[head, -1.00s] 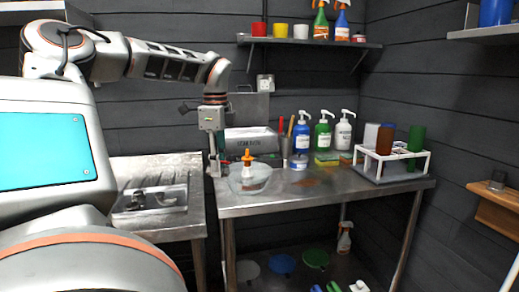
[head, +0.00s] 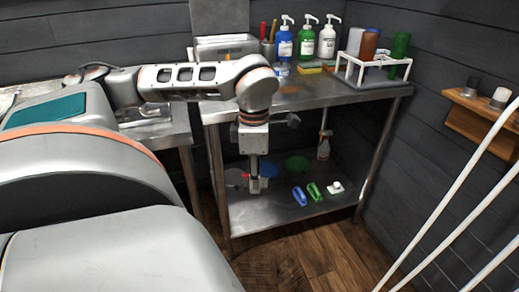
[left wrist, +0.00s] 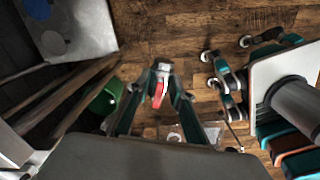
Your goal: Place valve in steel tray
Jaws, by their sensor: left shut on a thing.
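My left gripper (head: 254,188) hangs pointing down in front of the steel table, below its top, in the head view. In the left wrist view its teal fingers (left wrist: 162,80) are shut on a small valve (left wrist: 160,88) with a grey metal body and a red handle. The valve is held clear above the wooden floor. I cannot make out the valve in the head view. I cannot pick out the steel tray for certain. My right gripper is not in view.
The steel table (head: 320,95) carries a steel box (head: 226,46), pump bottles (head: 306,42) and a white rack (head: 372,72). Its lower shelf (head: 275,212) holds coloured lids and brushes. White poles (head: 455,200) stand at right. A green bucket (left wrist: 105,98) and wheeled legs (left wrist: 228,80) flank the gripper below.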

